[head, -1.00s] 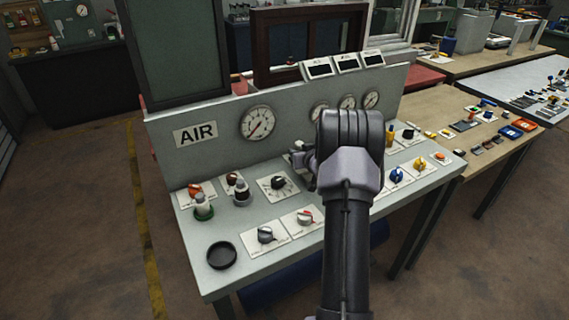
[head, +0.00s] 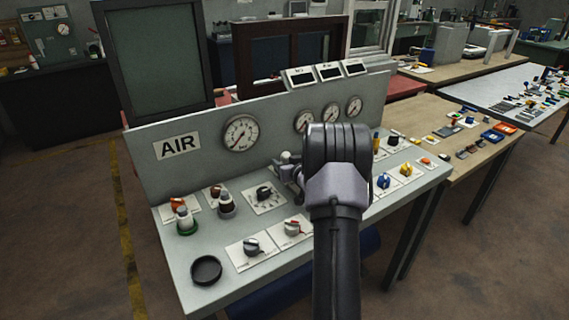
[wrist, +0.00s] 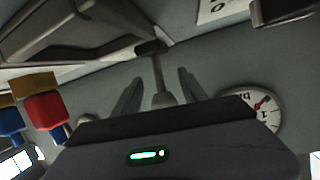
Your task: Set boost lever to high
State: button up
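A thin grey lever (wrist: 159,75) with a wider end stands out from a dark mount in the wrist view. I cannot read a boost label or a high mark. My gripper (wrist: 161,84) is open, with one finger on each side of the lever and gaps showing between. In the head view my gripper (head: 291,174) is over the middle of the grey AIR panel, mostly hidden behind my wrist. A small pale knob (head: 286,157) shows beside it; I cannot tell whether it belongs to the lever.
Rotary knobs (head: 264,193) and bottle-like plungers (head: 185,221) stand left of my gripper. Blue and yellow knobs (head: 383,181) are on the right. Round gauges (head: 240,133) line the upright back panel. A black dish (head: 206,269) sits at the front left.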

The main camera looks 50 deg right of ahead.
jog(key=p+v, duration=0.4)
jog(key=v, duration=1.3)
jog(key=shift+s, duration=0.25)
jog(key=shift+r, duration=0.15)
jog(key=shift+c, duration=0.2)
